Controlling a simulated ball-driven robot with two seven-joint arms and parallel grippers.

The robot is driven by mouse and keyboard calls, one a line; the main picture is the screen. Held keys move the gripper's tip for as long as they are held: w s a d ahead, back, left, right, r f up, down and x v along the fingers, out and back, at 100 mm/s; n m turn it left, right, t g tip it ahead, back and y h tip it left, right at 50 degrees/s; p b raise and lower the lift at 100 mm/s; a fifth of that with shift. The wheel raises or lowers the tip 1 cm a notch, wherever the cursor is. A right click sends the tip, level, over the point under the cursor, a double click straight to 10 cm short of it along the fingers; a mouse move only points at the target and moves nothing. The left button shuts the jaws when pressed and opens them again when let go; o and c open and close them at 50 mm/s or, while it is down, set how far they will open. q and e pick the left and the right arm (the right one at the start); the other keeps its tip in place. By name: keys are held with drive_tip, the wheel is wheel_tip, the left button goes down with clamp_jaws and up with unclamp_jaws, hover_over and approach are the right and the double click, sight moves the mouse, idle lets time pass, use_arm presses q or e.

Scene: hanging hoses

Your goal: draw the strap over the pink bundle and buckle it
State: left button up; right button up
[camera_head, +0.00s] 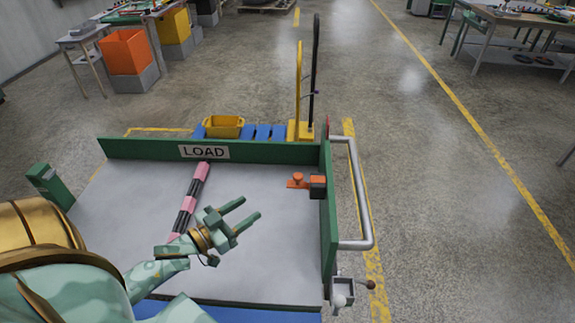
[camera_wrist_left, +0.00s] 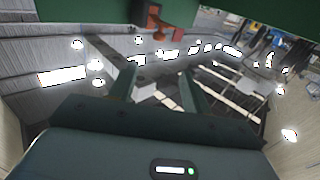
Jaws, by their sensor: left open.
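The pink bundle (camera_head: 190,196), banded pink and black, lies across the grey bed from the back wall toward the front. Its near end passes behind my left forearm and is hidden. An orange fitting (camera_head: 297,181) with a black block (camera_head: 317,186) sits by the bed's right wall; it is probably the buckle. An orange piece also shows at the top of the left wrist view (camera_wrist_left: 156,24). My left gripper (camera_head: 251,208) is open and empty, right of the bundle and left of the orange fitting, fingers pointing right. I cannot pick out a separate strap. My right gripper is out of view.
Green walls close the bed at the back, with a LOAD sign (camera_head: 204,152), and at the right. A grey rail (camera_head: 364,195) stands outside the right wall. The bed's right half is mostly clear.

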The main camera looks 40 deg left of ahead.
use_arm(q)
approach(295, 179)
drive_tip(key=b+x, duration=0.1)
drive_tip(key=x, duration=0.7)
drive_tip(key=shift+a, duration=0.15)
drive_tip(key=shift+w, duration=0.55)
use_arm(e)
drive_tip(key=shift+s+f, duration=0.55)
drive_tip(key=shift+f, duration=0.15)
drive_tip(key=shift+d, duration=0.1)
use_arm(q)
drive_tip(key=c, duration=0.9)
clamp_jaws()
drive_tip(key=shift+s, duration=0.1)
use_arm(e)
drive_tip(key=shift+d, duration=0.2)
